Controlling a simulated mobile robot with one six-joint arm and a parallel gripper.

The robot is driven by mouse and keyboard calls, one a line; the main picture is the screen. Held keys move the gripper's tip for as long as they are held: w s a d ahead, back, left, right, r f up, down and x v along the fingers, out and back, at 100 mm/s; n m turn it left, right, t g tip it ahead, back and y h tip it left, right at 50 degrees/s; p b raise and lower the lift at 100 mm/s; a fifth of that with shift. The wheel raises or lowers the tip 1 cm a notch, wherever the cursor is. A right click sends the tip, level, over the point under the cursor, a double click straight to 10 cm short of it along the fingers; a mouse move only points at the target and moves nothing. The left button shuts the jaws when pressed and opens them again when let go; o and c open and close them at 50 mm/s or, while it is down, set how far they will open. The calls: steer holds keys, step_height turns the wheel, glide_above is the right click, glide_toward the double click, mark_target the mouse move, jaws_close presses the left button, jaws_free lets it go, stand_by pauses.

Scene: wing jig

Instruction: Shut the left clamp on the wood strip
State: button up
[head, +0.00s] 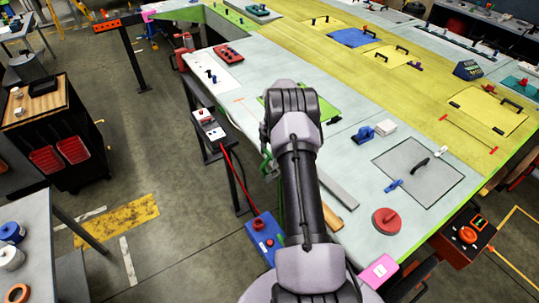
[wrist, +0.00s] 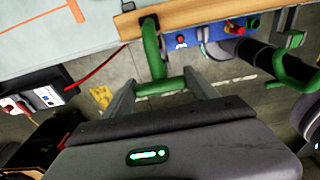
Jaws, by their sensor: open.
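In the wrist view, a green clamp (wrist: 153,50) hooks over the edge of the wood strip (wrist: 205,12). Its lower green bar (wrist: 160,87) runs crosswise between the two fingers of my gripper (wrist: 160,80). The fingers are apart, one on each side of the clamp; whether either touches it is unclear. A second green clamp (wrist: 290,68) is at the right of the wrist view. In the head view, part of a green clamp (head: 268,163) shows at the table edge beside my arm, and an end of the wood strip (head: 332,217) shows.
The pale table top (head: 235,100) borders the strip. A blue box with buttons (head: 264,232) and a white switch box (head: 208,128) with a red cable stand beside the table edge. A grey flat bar (head: 338,187) lies on the table. The floor at left is partly open.

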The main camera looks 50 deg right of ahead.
steer(key=o, duration=0.3)
steer(key=r, duration=0.5)
steer(key=d+r, duration=0.1)
steer(key=r, duration=0.5)
steer(key=d+r, duration=0.1)
steer(key=r, duration=0.5)
steer(key=shift+s+r, duration=0.15)
steer(key=shift+s, duration=0.1)
